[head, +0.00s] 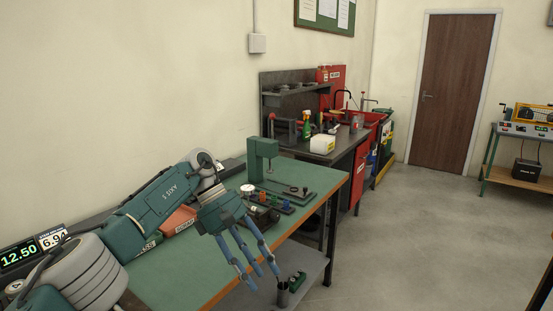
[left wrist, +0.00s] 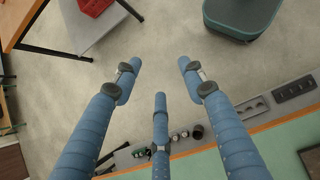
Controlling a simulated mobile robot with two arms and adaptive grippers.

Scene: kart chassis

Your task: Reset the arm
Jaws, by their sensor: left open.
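My left arm (head: 168,207) comes in from the left over the green workbench (head: 165,277). Its left gripper (head: 262,279) has blue fingers spread apart and pointing down, past the bench's front edge. In the left wrist view the three fingers of the left gripper (left wrist: 160,80) are spread with nothing between them, and grey floor shows beyond. My right gripper is in neither view.
A green press (head: 263,160) stands at the bench's back, with small coloured parts (head: 270,200) in front. A dark cup (head: 283,295) is just below the fingertips in the picture. Open floor (head: 420,240) lies right, before a brown door (head: 453,90).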

